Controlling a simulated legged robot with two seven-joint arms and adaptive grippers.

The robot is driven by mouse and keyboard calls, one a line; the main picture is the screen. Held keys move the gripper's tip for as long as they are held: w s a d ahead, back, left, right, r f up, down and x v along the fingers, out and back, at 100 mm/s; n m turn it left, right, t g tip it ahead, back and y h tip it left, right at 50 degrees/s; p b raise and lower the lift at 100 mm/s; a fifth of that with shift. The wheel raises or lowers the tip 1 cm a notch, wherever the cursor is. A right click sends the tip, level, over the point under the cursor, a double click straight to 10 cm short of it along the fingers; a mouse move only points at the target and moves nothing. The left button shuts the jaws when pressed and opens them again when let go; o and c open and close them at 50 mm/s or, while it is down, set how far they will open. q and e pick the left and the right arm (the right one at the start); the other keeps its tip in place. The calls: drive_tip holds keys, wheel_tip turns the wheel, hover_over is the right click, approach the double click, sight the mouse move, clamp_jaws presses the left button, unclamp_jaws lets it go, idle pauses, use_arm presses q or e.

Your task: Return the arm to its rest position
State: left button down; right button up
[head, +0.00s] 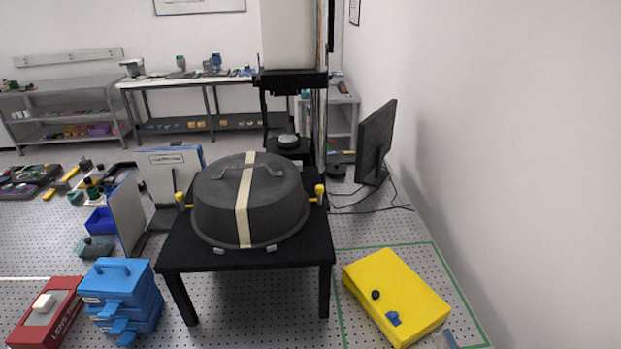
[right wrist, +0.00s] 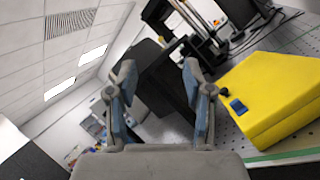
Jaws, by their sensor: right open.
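My right gripper (right wrist: 159,70) is open and empty in the right wrist view, its two grey and blue fingers spread apart. My left gripper is not in view.
A black table (head: 175,257) bears a dark domed cover (head: 215,208) with a tape strip. A monitor (head: 375,142) stands behind on the right, near the white wall (head: 520,150). Blue cases (head: 118,283) and a red box (head: 58,325) lie at left.

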drive_tip(key=d+f+m+h, duration=0.3)
drive_tip(key=d+m+h, duration=0.3)
drive_tip(key=m+h, duration=0.7)
wheel_tip(320, 180, down, 13)
drive_tip(key=s+m+g, duration=0.1)
drive_tip(key=m+g, duration=0.7)
drive_tip(key=m, duration=0.4)
drive_tip(key=s+a+f+m+g+y, duration=0.3)
drive_tip(key=s+a+f+g+y, duration=0.4)
drive_tip(key=s+a+f+g, duration=0.75)
wheel_tip(320, 180, down, 29)
drive_tip(key=s+t, duration=0.2)
drive_tip(key=t, duration=0.1)
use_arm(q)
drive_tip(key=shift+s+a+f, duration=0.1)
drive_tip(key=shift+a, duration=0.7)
use_arm(e)
drive_tip(key=s+d+f, duration=0.3)
drive_tip(key=s+f, duration=1.2)
drive_tip(key=s, duration=0.1)
drive_tip(key=shift+s+d+f+g+h, duration=0.2)
drive_tip(key=shift+s+g+h, duration=0.1)
drive_tip(key=shift+s+g, duration=0.15)
